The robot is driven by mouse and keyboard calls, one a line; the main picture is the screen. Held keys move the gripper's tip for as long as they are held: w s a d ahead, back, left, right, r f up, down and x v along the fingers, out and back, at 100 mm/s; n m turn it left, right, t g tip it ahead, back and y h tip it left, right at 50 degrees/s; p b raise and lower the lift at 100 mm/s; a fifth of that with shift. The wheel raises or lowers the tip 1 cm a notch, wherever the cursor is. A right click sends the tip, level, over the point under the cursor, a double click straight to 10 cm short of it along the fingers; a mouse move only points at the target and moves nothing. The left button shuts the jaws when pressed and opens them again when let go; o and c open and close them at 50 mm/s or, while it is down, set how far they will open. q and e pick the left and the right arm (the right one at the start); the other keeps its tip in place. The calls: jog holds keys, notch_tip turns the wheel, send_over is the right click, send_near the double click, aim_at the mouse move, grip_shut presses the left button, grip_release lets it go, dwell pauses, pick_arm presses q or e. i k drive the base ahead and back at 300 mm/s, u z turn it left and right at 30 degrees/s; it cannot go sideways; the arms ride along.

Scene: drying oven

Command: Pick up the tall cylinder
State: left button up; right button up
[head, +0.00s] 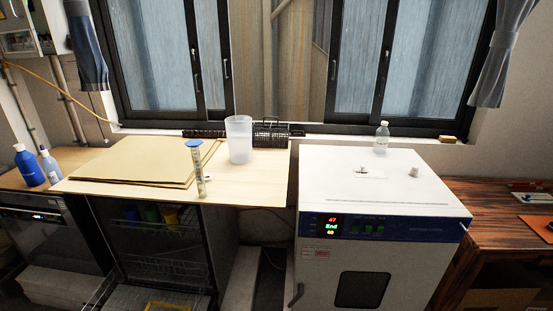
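A tall, thin clear cylinder (200,172) with a blue top stands upright near the front edge of the light wooden counter, just right of the stacked tan boards. It looks like a measuring cylinder. Behind it to the right stands a wider translucent, pitcher-like container (239,140), apart from it. Neither of my grippers is in the head view.
Flat tan boards (135,162) cover the counter's left part. A black rack (270,134) stands by the window. The white drying oven (390,185) at right carries a clear bottle (381,138). Blue bottles (28,165) stand far left. An open dishwasher-like rack (150,265) is below.

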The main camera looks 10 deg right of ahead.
aim_at(195, 144)
jog(key=z, duration=0.9)
jog(key=i, duration=1.2)
jog(key=u, duration=1.35)
